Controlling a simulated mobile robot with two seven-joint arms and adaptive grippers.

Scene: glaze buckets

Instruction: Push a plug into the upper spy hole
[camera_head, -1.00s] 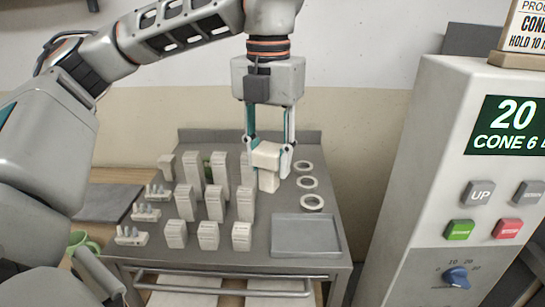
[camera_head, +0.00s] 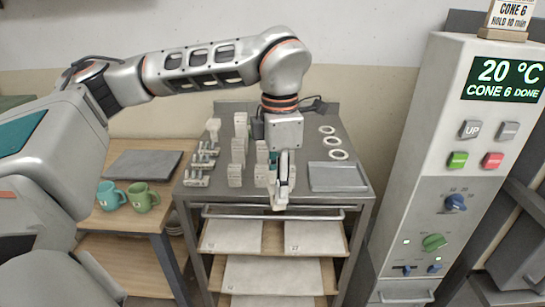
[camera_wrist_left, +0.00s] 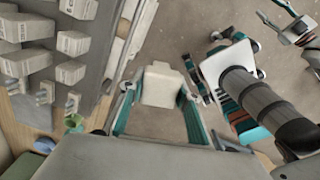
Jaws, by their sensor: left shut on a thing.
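My left gripper (camera_head: 281,192) is shut on a cream-white plug (camera_head: 279,202), in front of the metal cart's front edge and above its lower shelves. In the left wrist view the plug (camera_wrist_left: 161,84) sits between the two teal fingers of the left gripper (camera_wrist_left: 160,95), its wider part towards the palm and a narrower end facing away. Part of another arm of mine shows at the right of the wrist view, with what looks like my right gripper (camera_wrist_left: 294,28); its jaws are unclear. The upper spy hole is not visible in either view.
The metal cart (camera_head: 355,198) carries several pale blocks (camera_head: 237,150), three white rings (camera_head: 332,142) and a grey tray (camera_head: 338,177). The kiln control panel (camera_head: 485,140) stands right. A wooden table with a teal mug (camera_head: 110,195) and green mug (camera_head: 141,197) stands left.

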